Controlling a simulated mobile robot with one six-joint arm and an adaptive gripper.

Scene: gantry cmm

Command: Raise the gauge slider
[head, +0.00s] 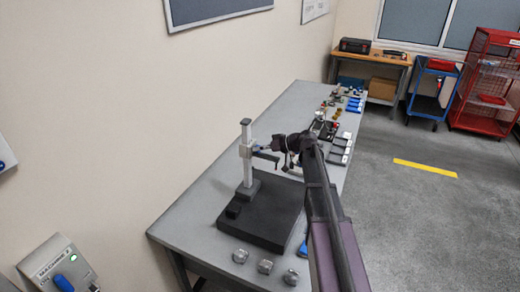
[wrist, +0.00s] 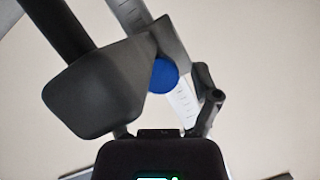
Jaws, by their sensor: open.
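The height gauge has a pale upright column (head: 246,172) with a light slider (head: 244,150) partway up. A dark arm (head: 266,157) sticks out to the right from the slider. My gripper (head: 271,146) is at slider height, just right of the column. In the wrist view a round blue knob (wrist: 165,75) lies ahead of my open gripper (wrist: 160,92), in front of the scaled column (wrist: 186,108). One finger shows right of the knob; a large dark shape covers the left side. I cannot tell whether a finger touches the knob.
The gauge stands on a black plate (head: 265,225) on a long grey table (head: 195,205) along the wall. Several metal pieces (head: 264,266) lie at the near edge. Small parts and trays (head: 340,150) fill the far right side. Open floor (head: 405,220) lies right of the table.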

